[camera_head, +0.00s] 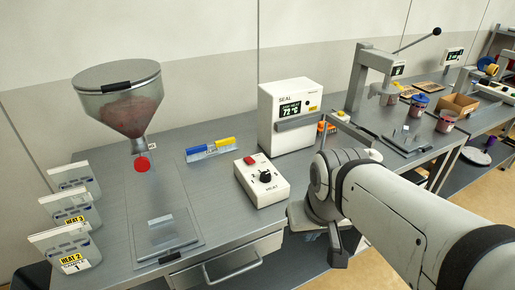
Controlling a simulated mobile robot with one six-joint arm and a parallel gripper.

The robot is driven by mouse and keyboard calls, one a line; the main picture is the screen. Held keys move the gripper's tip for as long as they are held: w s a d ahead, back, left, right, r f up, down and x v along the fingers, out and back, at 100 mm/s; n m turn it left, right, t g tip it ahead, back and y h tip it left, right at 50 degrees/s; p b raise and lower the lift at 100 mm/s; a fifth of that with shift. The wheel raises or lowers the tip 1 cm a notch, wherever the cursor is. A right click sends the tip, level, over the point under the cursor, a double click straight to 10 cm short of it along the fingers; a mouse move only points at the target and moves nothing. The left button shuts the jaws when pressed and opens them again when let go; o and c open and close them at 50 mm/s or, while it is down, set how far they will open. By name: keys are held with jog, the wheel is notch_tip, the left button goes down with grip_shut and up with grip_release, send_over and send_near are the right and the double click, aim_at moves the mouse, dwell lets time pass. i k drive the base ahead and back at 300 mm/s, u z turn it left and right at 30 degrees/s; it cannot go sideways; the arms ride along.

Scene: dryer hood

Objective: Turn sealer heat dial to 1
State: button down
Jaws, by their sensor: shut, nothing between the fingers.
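The heat dial (265,176) is a black knob on top of a small white control box (268,193) marked HEAT, on the grey bench. Its scale marks and pointer are too small to read. A red button (249,160) sits behind the dial on the same box. The white sealer (288,106), marked SEAL, stands behind the box with a lit display (290,110) that appears to read 72 °C. My gripper (336,252) is low at the bench's front edge, right of the control box and apart from the dial. My wrist partly hides it; it is shut and empty.
Blue and yellow pieces (210,148) lie behind the control box. A lever press (370,75) stands right.

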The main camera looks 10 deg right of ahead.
aim_at(266, 176)
jog(key=z, duration=0.05)
jog(key=i, duration=0.4)
jog(key=u, duration=1)
jog(key=k, duration=1.1)
jog(key=z, duration=0.75)
jog(key=i, duration=1)
jog(key=z, duration=0.1)
